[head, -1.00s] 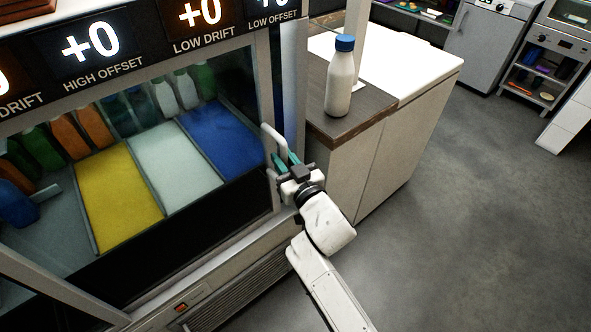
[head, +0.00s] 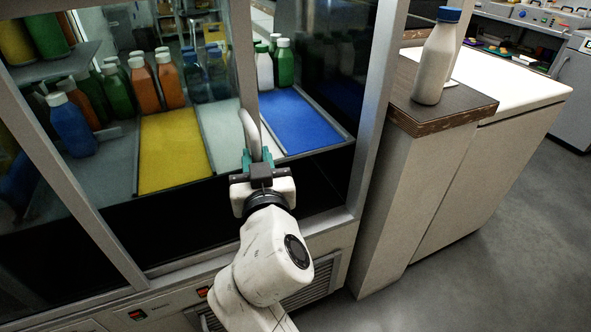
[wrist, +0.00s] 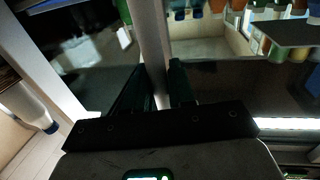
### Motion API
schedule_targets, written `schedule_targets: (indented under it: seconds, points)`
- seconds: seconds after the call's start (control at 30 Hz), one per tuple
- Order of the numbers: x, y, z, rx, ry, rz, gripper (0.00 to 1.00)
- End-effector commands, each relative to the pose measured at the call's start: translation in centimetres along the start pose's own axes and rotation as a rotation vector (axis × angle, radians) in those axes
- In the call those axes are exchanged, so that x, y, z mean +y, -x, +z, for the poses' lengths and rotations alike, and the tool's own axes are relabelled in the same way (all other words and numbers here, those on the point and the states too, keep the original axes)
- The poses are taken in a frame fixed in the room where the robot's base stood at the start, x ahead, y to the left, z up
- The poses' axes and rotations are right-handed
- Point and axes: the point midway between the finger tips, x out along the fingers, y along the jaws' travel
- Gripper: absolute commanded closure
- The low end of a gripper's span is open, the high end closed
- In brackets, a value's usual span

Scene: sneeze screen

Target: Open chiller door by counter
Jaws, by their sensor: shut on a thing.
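The chiller (head: 330,222) is a glass-fronted case with bottles and colored panels inside. Its sliding glass door has a grey edge frame (head: 243,50) left of the blue panel. A gap stands open between that edge and the right post, beside the counter. The pale looped door handle (head: 249,130) stands at the door's edge. My gripper (head: 259,160) is shut on the handle's lower part. In the wrist view the handle (wrist: 150,45) runs up between the two dark fingers (wrist: 155,88).
The counter (head: 400,190) with a brown end top stands right of the chiller. A white bottle with a blue cap (head: 436,60) stands on it. Grey floor (head: 480,235) is free at the right. A blue panel (head: 300,120) shows inside the opening.

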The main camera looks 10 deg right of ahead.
Motion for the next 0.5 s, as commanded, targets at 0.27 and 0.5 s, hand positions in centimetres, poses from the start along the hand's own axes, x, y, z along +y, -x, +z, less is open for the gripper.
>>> schedule_targets:
  seconds: [0.27, 0.5]
  points:
    - [-10.1, 2.1, 0.7, 0.003, 0.000, -0.011, 1.00]
    - [-16.7, 3.4, 0.4, 0.001, 0.002, -0.009, 1.00]
